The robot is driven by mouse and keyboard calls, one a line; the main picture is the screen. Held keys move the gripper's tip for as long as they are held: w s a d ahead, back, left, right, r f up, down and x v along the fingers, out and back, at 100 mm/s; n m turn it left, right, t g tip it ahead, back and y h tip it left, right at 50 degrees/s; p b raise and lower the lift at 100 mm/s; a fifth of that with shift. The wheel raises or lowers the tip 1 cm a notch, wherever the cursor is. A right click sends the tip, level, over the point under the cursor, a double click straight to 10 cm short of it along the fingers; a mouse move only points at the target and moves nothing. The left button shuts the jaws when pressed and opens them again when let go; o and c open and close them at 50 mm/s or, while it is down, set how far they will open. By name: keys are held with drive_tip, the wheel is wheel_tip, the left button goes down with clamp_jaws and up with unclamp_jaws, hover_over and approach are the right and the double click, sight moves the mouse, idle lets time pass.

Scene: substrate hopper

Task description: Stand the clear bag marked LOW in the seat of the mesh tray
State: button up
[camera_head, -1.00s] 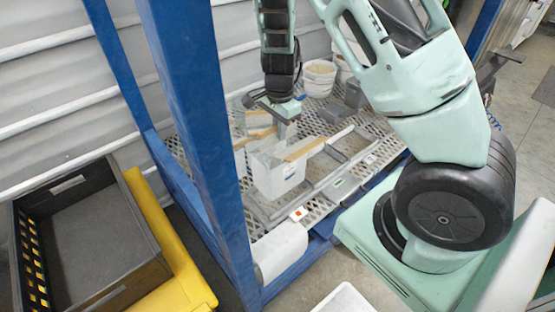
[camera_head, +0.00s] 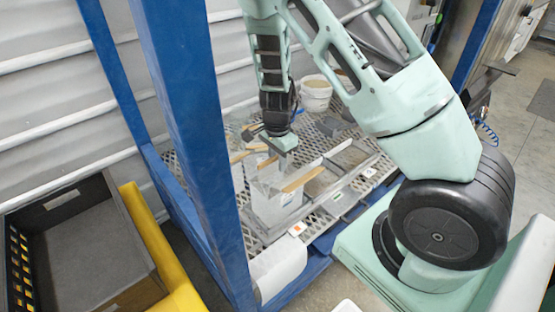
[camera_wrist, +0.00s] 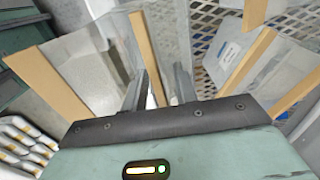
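Several clear bags with tan top strips stand close together on a mesh shelf. The front bag (camera_head: 275,208) is whitish; its strip slants up to the right. Other strips lie behind it, close to my gripper (camera_head: 285,160). In the wrist view, my gripper (camera_wrist: 162,92) has its two fingers apart, with the end of a tan strip (camera_wrist: 146,55) showing between them. I cannot tell whether they touch a bag. A bag with a small blue label (camera_wrist: 228,55) is to the right. No LOW marking is readable. I cannot pick out the mesh tray's seat.
A blue post (camera_head: 190,130) stands left of the bags. Small tags, one orange (camera_head: 297,229) and one green (camera_head: 337,195), sit along the shelf's front rail. A white bucket (camera_head: 316,95) stands behind. A grey crate (camera_head: 130,245) and yellow bar (camera_head: 160,250) are at left.

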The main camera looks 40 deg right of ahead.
wheel_tip(320, 180, up, 12)
drive_tip(key=p, duration=0.3)
drive_tip(key=shift+r, duration=0.2)
idle(0.7)
